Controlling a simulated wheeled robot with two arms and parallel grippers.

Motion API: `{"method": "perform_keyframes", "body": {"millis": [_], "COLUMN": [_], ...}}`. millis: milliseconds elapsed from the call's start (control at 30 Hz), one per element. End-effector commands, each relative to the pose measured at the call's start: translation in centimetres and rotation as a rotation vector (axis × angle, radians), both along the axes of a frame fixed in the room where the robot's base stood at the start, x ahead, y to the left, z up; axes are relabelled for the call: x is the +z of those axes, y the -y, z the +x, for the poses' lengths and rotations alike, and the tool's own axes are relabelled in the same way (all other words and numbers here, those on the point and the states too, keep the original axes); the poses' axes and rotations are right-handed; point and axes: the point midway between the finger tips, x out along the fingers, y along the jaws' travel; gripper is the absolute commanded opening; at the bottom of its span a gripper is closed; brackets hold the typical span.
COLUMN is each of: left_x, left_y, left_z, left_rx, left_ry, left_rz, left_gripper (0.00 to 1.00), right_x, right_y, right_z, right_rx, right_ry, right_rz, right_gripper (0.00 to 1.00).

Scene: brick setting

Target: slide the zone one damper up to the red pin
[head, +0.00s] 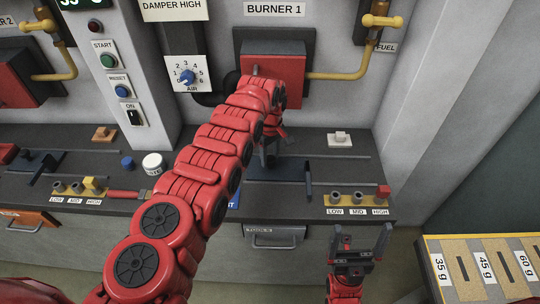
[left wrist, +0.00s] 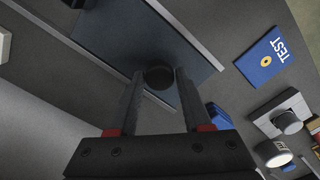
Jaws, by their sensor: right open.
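The zone one damper (head: 290,170) is a dark plate in a slotted track below the BURNER 1 box. Its dark pointer (head: 308,180) stands left of the LOW peg. The red pin (head: 384,191) stands at HIGH, at the right end of the peg row. My left gripper (head: 268,158) points down over the damper. In the left wrist view its fingers (left wrist: 158,80) stand apart on either side of a round black knob (left wrist: 159,77) on the plate; contact is not clear. My right gripper (head: 360,240) is open and empty in front of the counter.
Pegs marked LOW (head: 334,198) and MID (head: 358,196) stand left of the red pin. Another peg row with a yellow pin (head: 92,184) is at the left. The blue TEST card (left wrist: 264,60) lies nearby. A yellow weight tray (head: 432,250) is at the lower right.

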Motion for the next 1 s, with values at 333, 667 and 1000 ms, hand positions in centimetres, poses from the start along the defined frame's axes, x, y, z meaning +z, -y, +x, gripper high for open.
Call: {"method": "perform_keyframes", "body": {"millis": [333, 667, 1000], "left_x": [0.00, -0.02, -0.02], "left_y": [0.00, -0.01, -0.01], "left_z": [-0.01, -0.04, -0.04], "left_rx": [0.000, 0.000, 0.000], "left_ry": [0.000, -0.001, -0.001], "left_rz": [0.000, 0.000, 0.000], "left_gripper": [0.00, 0.00, 0.00], "right_x": [-0.01, 0.00, 0.00], "right_y": [0.00, 0.00, 0.00], "right_z": [0.00, 0.00, 0.00], "right_rx": [0.000, 0.000, 0.000], "right_ry": [0.000, 0.000, 0.000], "right_rz": [0.000, 0.000, 0.000], "right_gripper": [1.00, 1.00, 1.00]}}
